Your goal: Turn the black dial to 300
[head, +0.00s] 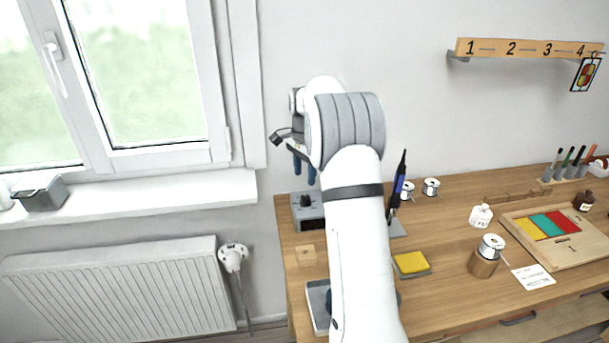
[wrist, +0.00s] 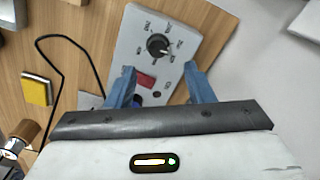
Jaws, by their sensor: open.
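The black dial (wrist: 158,46) sits on the top panel of a grey control box (wrist: 132,28) in the wrist view. Printed marks ring the dial, but the numbers are too small to read surely. A white line shows on the dial. A red switch (wrist: 146,80) is on the same panel, nearer my gripper. In the head view the grey box (head: 309,212) stands at the table's left back corner, with the dial (head: 306,201) on top. My gripper (wrist: 161,85) is open and empty, its blue fingers apart, short of the dial. In the head view my gripper (head: 304,170) is above the box.
A soldering iron (head: 397,187) stands upright right of the box. A yellow sponge (head: 411,263) lies nearer, and it also shows in the wrist view (wrist: 36,90). A black cable (wrist: 62,75) runs across the table. The window sill (head: 130,203) is to the left.

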